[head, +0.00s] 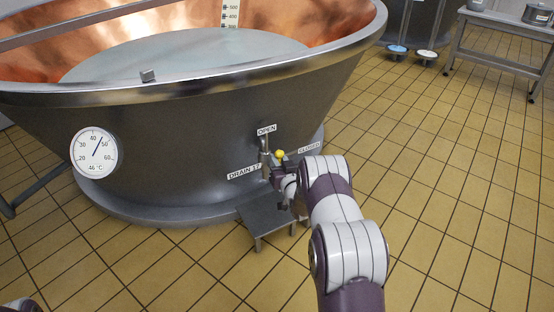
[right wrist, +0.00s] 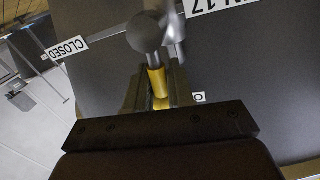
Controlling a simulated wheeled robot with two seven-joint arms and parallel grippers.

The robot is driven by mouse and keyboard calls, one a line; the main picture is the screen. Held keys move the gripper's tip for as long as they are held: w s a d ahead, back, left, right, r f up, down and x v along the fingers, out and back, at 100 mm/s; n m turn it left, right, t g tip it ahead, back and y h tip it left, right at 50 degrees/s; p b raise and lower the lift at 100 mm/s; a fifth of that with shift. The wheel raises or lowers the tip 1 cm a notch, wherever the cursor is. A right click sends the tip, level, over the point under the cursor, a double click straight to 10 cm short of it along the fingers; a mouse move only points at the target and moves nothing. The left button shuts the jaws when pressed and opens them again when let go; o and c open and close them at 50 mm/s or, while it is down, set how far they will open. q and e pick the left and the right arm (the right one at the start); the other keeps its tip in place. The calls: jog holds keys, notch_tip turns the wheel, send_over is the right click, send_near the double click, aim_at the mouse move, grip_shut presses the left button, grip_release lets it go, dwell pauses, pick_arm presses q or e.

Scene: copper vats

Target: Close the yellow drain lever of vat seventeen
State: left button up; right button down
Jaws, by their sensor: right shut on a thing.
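The vat (head: 190,150) is a wide steel tub with a copper inside and a sign DRAIN 17 (head: 244,173). Its drain lever shows a yellow end (head: 280,153) beside a vertical metal fitting (head: 264,146), between the OPEN sign (head: 266,130) and the CLOSED sign (head: 309,148). My right gripper (head: 279,172) is at the lever. In the right wrist view its fingers (right wrist: 158,98) are shut around the yellow lever shaft (right wrist: 157,82), with a grey ball (right wrist: 145,32) beyond. The lever's exact angle is hard to tell. My left gripper is out of view.
A small metal step (head: 265,218) stands under the drain. A round thermometer (head: 93,153) is on the vat's left side. A metal table (head: 505,25) stands at the back right. The tiled floor on the right is clear.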

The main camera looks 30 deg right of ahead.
jog(key=d+f+m+g+y+p, duration=0.1)
jog(key=d+f+m+y+p, duration=0.2)
jog(key=m, duration=1.1)
jog(key=shift+d+f+g+p, duration=0.3)
jog(key=shift+d+f+p, duration=0.35)
jog(key=shift+f, duration=0.4)
jog(key=shift+d+y, duration=0.1)
jog(key=shift+y, duration=0.2)
jog(key=c, duration=1.1)
grip_release()
jog(key=shift+m, duration=0.3)
jog(key=shift+c, duration=0.2)
